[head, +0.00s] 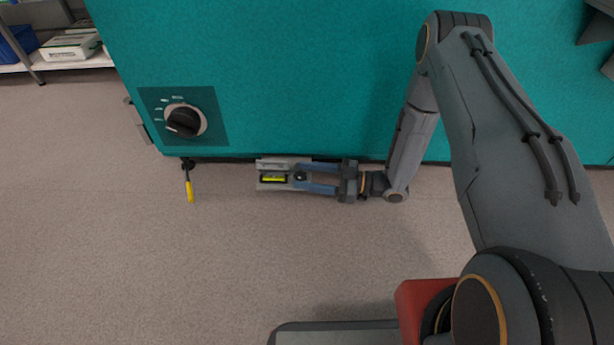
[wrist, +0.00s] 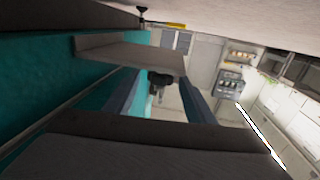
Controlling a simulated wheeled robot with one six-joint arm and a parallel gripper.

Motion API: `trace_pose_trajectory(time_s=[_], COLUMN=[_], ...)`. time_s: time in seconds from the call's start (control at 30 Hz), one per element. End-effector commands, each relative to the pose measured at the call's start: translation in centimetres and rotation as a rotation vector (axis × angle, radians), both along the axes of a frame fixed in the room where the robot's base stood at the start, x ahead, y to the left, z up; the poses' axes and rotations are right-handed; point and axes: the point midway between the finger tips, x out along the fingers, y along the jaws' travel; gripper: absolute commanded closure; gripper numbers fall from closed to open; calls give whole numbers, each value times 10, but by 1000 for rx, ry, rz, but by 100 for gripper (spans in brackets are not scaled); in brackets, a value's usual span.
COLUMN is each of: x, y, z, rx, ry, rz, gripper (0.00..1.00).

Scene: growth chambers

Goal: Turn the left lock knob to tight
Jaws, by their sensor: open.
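My gripper (head: 297,177) comes in from the right. No tight mark is readable on the knob.
The teal chamber (head: 300,80) fills the back. A black dial (head: 185,121) with unreadable marks is on its panel. The floor in front is clear.

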Motion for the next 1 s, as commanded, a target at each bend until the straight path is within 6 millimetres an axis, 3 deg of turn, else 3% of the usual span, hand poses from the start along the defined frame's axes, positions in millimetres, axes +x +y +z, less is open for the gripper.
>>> trace_pose_trajectory(time_s=[0.13,0.37,0.67,1.0], x=[0,0,-2,-10], y=[0,0,0,2], z=[0,0,1,4], rx=[0,0,0,-2], ry=[0,0,3,6], rz=[0,0,-35,-248], gripper=[54,91,91,91])
